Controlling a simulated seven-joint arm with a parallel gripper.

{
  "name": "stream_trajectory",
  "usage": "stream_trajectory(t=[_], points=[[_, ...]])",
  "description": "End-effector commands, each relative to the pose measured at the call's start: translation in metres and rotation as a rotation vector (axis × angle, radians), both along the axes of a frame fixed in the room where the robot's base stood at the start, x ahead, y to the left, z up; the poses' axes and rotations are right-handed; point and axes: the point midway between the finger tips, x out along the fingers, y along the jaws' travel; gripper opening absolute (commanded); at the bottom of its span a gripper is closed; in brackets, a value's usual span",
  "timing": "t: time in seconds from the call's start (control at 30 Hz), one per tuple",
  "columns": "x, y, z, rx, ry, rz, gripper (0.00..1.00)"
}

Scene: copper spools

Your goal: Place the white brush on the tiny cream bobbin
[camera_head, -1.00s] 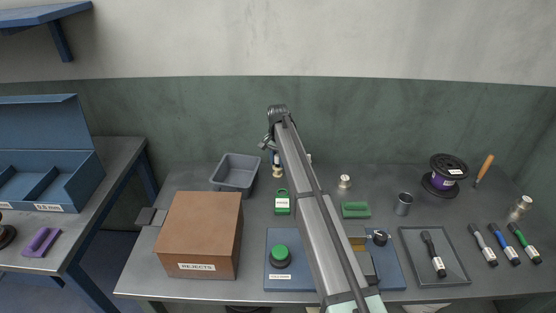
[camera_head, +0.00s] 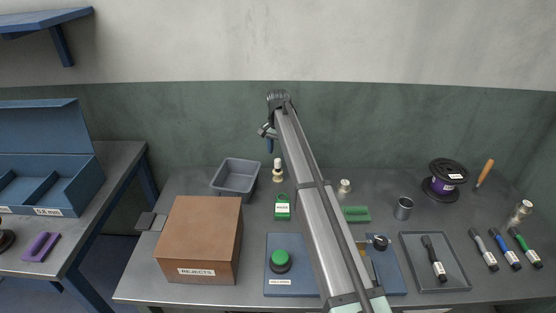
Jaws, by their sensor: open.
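A small tan-cream bobbin (camera_head: 278,177) stands upright on the bench, left of my arm, with a small white piece (camera_head: 277,163) directly above it, seemingly resting on it. I cannot tell whether that piece is a brush. Another small cream or metallic bobbin (camera_head: 344,187) stands right of my arm. My gripper (camera_head: 270,146) is open, small in view, above and slightly left of the tan-cream bobbin and apart from it. Its fingers are partly hidden.
A grey bin (camera_head: 237,176), a brown REJECTS box (camera_head: 198,237) and a green-tagged item (camera_head: 282,207) are on the left. A metal cup (camera_head: 403,208), a black spool (camera_head: 444,179) and a dark tray (camera_head: 408,244) holding a black tool are on the right. My arm hides the bench's middle.

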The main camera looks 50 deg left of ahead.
Motion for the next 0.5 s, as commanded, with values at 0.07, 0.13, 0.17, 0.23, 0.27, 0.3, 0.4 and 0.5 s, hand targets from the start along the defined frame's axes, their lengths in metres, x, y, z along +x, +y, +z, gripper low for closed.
stream_trajectory(t=[0.07,0.13,0.17,0.23,0.27,0.3,0.4,0.5], points=[[0.0,0.001,0.014,0.001,-0.001,0.0,0.54],[0.0,0.001,0.025,0.001,-0.001,0.0,0.54],[0.0,0.001,0.029,0.001,-0.001,0.0,0.54],[0.0,0.001,0.037,0.0,0.0,0.0,0.54],[0.0,0.001,0.039,0.0,0.0,0.0,0.54],[0.0,0.001,0.042,0.0,0.0,0.0,0.54],[0.0,0.0,0.048,0.0,0.0,0.0,0.54],[0.0,0.0,0.05,0.0,0.0,0.0,0.54]])
